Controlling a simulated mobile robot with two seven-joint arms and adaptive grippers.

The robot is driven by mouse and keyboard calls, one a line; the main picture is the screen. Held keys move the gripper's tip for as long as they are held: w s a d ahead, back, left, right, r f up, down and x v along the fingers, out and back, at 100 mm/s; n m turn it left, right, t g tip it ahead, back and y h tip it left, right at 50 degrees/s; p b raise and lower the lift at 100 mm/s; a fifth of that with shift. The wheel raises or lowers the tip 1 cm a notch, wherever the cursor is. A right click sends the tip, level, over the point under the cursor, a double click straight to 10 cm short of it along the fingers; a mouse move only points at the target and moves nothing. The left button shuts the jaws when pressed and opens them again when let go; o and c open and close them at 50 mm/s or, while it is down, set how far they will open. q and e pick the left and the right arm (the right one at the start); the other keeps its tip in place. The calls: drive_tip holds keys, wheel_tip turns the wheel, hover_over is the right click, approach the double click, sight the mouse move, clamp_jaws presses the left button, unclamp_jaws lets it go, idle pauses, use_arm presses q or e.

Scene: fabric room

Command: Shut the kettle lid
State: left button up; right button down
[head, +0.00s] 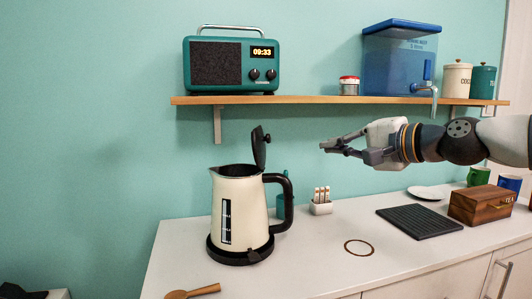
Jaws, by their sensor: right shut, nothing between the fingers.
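A cream electric kettle (240,215) stands upright on its black base (240,254) on the white counter. Its black lid (261,147) is open and stands nearly upright at the top, on the handle side. The black handle (287,200) faces right. My right gripper (323,146) comes in from the right, with its fingers pointing left. It is shut and empty, in the air to the right of the lid, with a clear gap between them. My left gripper is not in view.
A wooden shelf (320,100) above holds a teal radio (231,65) and a blue water dispenser (400,60). A small white holder (321,207) stands right of the kettle. A wooden spoon (193,291) lies in front. A black mat (420,222) and wooden box (482,204) sit at right.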

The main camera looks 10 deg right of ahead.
wheel_tip(320, 180, up, 2)
drive_tip(key=b, duration=0.3)
approach(264, 148)
drive_tip(key=w+d+r, duration=0.1)
drive_tip(key=w+d, duration=0.3)
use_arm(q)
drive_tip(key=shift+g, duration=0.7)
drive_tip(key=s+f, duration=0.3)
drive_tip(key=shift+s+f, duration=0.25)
use_arm(e)
drive_tip(key=shift+t, duration=0.3)
drive_tip(key=a, duration=0.1)
drive_tip(key=w+a, duration=0.1)
drive_tip(key=a, duration=0.1)
drive_tip(key=shift+w+a, duration=0.3)
drive_tip(key=shift+a, duration=0.05)
drive_tip(key=shift+r, duration=0.1)
